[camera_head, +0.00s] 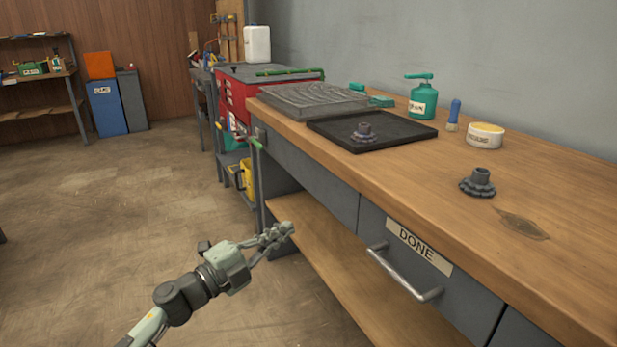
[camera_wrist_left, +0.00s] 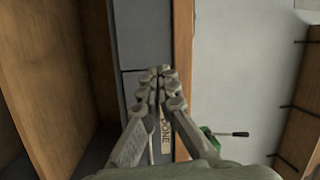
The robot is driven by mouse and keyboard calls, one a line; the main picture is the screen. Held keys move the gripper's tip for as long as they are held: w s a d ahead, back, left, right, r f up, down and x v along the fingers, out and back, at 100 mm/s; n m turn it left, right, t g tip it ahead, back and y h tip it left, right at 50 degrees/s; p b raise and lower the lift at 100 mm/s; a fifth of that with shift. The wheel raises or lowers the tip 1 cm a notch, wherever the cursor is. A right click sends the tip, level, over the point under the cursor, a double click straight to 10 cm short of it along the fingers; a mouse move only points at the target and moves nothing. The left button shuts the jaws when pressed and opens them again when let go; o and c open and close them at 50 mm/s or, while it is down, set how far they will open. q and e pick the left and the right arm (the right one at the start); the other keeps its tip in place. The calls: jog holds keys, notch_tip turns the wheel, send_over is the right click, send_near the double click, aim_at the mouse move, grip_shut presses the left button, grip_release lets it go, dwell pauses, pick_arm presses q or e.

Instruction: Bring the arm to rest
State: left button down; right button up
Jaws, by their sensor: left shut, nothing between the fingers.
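My left gripper (camera_head: 276,236) comes in from the lower left in the head view. It hangs in the air in front of the workbench (camera_head: 420,170), beside the lower shelf and below the bench top. Its fingers are shut with nothing between them. In the left wrist view the closed fingers (camera_wrist_left: 162,85) point at the bench's grey drawer front, and the DONE label shows partly behind them. My right gripper is in neither view.
The DONE drawer (camera_head: 430,270) is shut, its handle (camera_head: 405,275) sticking out. On the bench, one dark gear part (camera_head: 478,183) stands on bare wood and another (camera_head: 363,132) on a black mat (camera_head: 400,131). A green can (camera_head: 422,100) and white tub (camera_head: 486,135) stand behind. Open floor (camera_head: 120,220) lies left.

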pick_arm(q)
jog(key=a+f+n+t+y, duration=0.4)
jog(key=a+f+n+y, duration=0.3)
jog(key=a+n+y, duration=0.3)
jog(key=s+a+f+n+g+y, duration=0.5)
jog(key=s+a+f+n, duration=0.45)
jog(key=f, duration=0.35)
jog(key=s+a+f+n+g, duration=0.1)
jog(key=s+f+g, duration=0.3)
jog(key=s, duration=0.7)
jog(key=s+f+n+g, duration=0.3)
jog(key=s+f+g, duration=0.2)
jog(key=s+f, duration=0.3)
jog(key=s, duration=0.4)
jog(key=shift+a+f+y, duration=0.2)
jog(key=shift+a+y, duration=0.1)
jog(key=shift+a, duration=0.1)
